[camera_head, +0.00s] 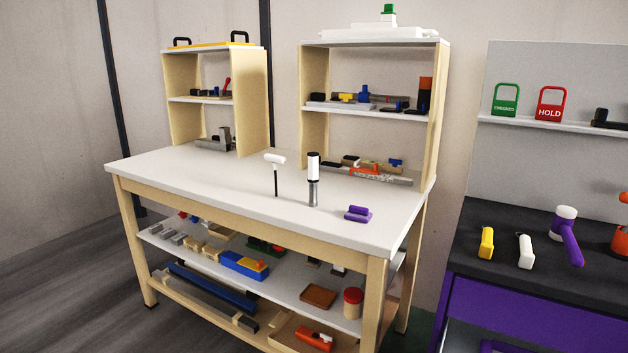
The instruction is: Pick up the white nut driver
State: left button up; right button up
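An upright tool with a white handle, black bands and a grey metal shaft (313,168) stands on the white-topped workbench (220,180), near its front edge; it looks most like the white nut driver. To its left stands a white T-handled tool (275,160) with a thin black shaft. A small white-handled tool (525,251) lies on the dark bench at the right. Neither of my grippers shows in the head view.
A purple block-like item (358,213) lies right of the upright tool. Two wooden shelf units (255,105) (314,95) stand at the bench's back. The bench top's left and front are clear. A dark bench (470,235) stands at the right with a yellow tool (486,243) and a purple-handled mallet (568,240).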

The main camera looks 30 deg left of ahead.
aim_at(313, 179)
jog(key=u, duration=0.4)
jog(key=i, duration=0.6)
jog(key=u, duration=0.55)
